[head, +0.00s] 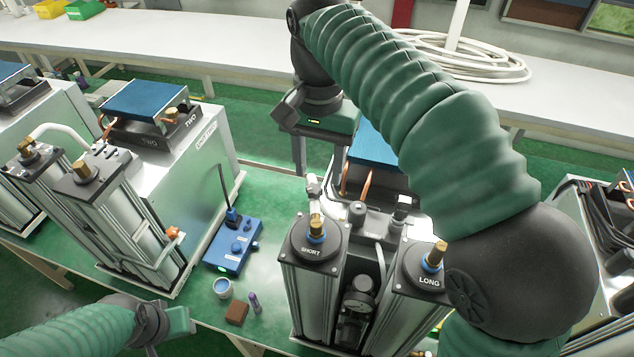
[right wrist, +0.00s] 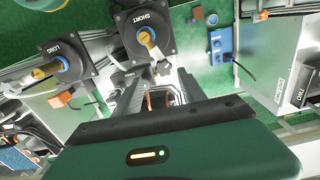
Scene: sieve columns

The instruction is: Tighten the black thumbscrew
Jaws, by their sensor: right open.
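A small black knob (head: 357,209), which looks like the thumbscrew, sits on the machine's top between the SHORT column (head: 315,243) and the LONG column (head: 425,266). In the right wrist view a black lobed knob (right wrist: 162,68) shows beside the SHORT column; I cannot tell for certain it is the same one. My right gripper (head: 319,172) points down behind the knob, above the machine's rear part. Its jaws are apart and empty, and they also show in the right wrist view (right wrist: 160,88). My left gripper (head: 172,326) is low at the left; its jaw opening is unclear.
A blue control box (head: 233,246), a blue-rimmed cup (head: 222,287), a brown block (head: 236,313) and a purple bottle (head: 254,302) lie left of the columns. A similar machine marked TWO (head: 193,155) stands further left. Copper tubes (head: 367,185) rise near my right gripper.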

